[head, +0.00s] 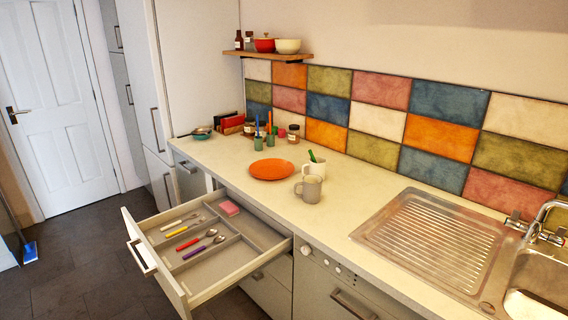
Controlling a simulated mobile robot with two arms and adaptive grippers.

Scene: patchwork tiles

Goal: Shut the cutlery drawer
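The cutlery drawer (221,275) stands pulled out from under the worktop, left of the middle in the head view. Its white front has a bar handle (141,257) on the outer face. Inside, dividers separate several pieces of cutlery, among them a red-handled one (188,244) and a purple-handled spoon (204,247). A pink block (229,208) lies in the rear part of the drawer. Neither of my grippers is in the head view.
The worktop (340,215) above holds an orange plate (271,169), a grey mug (309,188) and several jars. A metal sink with drainer (440,240) is at right. Dark floor (85,265) lies free left of the drawer. A white door (50,110) is at the back left.

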